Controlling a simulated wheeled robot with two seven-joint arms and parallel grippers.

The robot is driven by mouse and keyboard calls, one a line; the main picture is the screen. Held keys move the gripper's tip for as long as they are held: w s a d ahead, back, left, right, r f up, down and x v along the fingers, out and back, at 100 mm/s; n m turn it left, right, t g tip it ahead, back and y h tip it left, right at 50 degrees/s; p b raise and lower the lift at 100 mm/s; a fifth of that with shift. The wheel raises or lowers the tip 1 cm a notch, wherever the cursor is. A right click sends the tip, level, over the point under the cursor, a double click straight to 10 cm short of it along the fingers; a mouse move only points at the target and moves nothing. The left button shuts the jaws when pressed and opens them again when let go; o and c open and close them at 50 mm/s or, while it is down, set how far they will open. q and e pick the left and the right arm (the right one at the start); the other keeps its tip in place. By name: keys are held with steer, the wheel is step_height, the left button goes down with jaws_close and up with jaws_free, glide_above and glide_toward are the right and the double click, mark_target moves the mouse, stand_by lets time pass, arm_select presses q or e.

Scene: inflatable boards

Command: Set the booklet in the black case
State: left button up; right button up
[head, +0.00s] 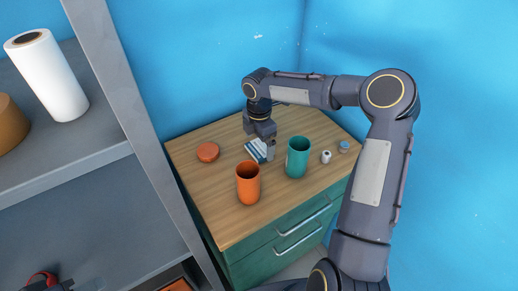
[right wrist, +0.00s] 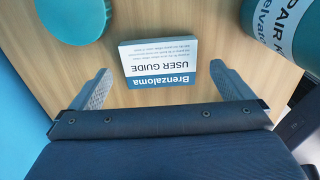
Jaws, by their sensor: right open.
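The booklet (head: 255,152) is a small blue and white block on the wooden cabinet top, partly hidden by my right gripper (head: 260,140). In the right wrist view the booklet (right wrist: 160,62) reads "USER GUIDE" upside down. It lies between and slightly beyond the tips of my right gripper (right wrist: 160,72). The fingers are wide apart, with a gap on each side of the booklet. I cannot make out a black case for certain in either view. My left gripper does not show.
An orange cup (head: 248,184) and a teal cup (head: 298,158) stand close to the booklet. A red-orange disc (head: 208,152), a small white item (head: 326,157) and a blue cap (head: 344,146) are also on the wooden top (head: 215,215). A grey shelf (head: 100,150) stands at left with a white roll (head: 48,75).

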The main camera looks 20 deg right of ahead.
step_height(320, 180, down, 2)
steer(key=c, duration=1.1)
steer(key=shift+r, duration=0.15)
